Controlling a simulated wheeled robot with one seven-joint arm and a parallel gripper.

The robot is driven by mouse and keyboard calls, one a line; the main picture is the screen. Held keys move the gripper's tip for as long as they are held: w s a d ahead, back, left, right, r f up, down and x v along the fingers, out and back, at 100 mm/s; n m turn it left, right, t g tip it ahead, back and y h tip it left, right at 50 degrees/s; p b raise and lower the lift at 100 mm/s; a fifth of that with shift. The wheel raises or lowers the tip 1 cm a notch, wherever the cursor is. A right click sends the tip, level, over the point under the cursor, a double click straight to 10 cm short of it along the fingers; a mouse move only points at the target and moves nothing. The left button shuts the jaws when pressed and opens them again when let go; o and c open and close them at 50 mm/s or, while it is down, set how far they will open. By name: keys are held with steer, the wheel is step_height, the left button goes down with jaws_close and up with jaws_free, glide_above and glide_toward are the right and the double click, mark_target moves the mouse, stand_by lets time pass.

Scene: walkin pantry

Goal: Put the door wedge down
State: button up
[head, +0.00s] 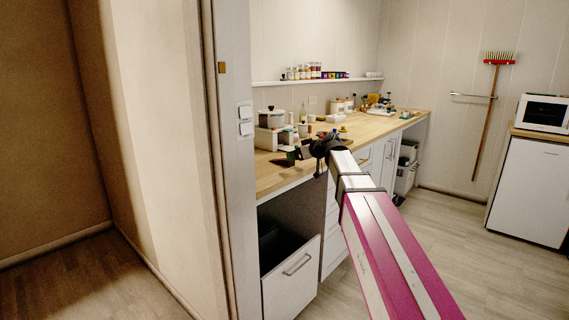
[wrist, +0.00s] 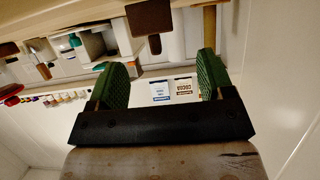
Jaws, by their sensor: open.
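My gripper (head: 296,152) is at the end of my outstretched arm, over the near part of the wooden counter (head: 270,181). In the wrist view its two green-padded fingers (wrist: 159,68) stand wide apart with nothing held between them. A dark brown block-like thing (wrist: 151,18) shows beyond the fingers at the top of the wrist view; I cannot tell whether it is the door wedge. In the head view I cannot make out the wedge; the dark gripper parts and counter clutter overlap there.
A lidded pot (head: 271,118) on a white box stands at the counter's near back. Small jars (head: 303,72) line the wall shelf. An open drawer (head: 291,281) juts out below the counter. A wall edge with switches (head: 245,120) stands left of the counter. Floor at right is clear.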

steer(key=x, duration=0.5)
steer(key=shift+w+d, duration=0.1)
steer(key=shift+d, duration=0.1)
steer(key=c, duration=1.1)
steer(key=shift+r, duration=0.1)
